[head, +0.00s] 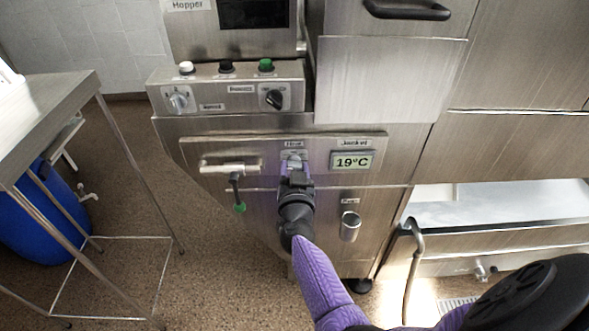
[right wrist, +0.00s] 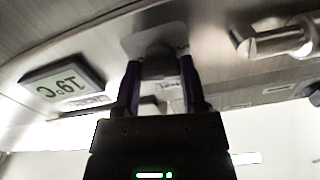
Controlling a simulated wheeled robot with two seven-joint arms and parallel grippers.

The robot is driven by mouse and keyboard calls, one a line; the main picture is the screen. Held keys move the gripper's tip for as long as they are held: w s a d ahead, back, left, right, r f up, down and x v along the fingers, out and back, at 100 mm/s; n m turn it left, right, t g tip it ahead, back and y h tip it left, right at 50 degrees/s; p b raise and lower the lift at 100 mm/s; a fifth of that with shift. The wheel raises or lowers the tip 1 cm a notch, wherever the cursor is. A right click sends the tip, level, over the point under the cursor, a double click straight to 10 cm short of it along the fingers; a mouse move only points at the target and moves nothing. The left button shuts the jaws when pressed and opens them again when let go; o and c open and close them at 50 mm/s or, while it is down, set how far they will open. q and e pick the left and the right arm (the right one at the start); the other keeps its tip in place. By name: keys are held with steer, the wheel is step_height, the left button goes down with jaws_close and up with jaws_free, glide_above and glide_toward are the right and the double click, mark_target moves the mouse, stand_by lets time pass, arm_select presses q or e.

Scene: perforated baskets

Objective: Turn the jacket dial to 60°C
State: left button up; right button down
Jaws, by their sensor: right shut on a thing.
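The jacket dial under the "Heat" label (head: 293,143) is on the steel front panel and is mostly hidden by my gripper in the head view. In the right wrist view the dial (right wrist: 158,62) is a grey knob on a pale plate, between my two fingers. My right gripper (head: 294,164) is shut on the dial; it also shows in the right wrist view (right wrist: 158,85). The jacket display (head: 352,161) right of the dial reads 19°C; in the wrist view the display (right wrist: 62,86) appears upside down. My left gripper is not in view.
A lever handle with a green-tipped rod (head: 230,169) is left of the dial. A pump knob (head: 350,227) is below the display. Hopper switches (head: 225,68) are above. A steel table (head: 45,120) and blue drum (head: 45,215) stand at left.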

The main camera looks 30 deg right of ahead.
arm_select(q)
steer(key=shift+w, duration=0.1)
arm_select(e)
steer(key=shift+m, duration=1.5)
steer(key=m, duration=0.2)
steer(key=shift+m, duration=0.3)
steer(key=m, duration=0.2)
steer(key=shift+m, duration=0.4)
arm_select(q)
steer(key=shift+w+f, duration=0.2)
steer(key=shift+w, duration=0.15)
arm_select(e)
steer(key=shift+m, duration=3.6)
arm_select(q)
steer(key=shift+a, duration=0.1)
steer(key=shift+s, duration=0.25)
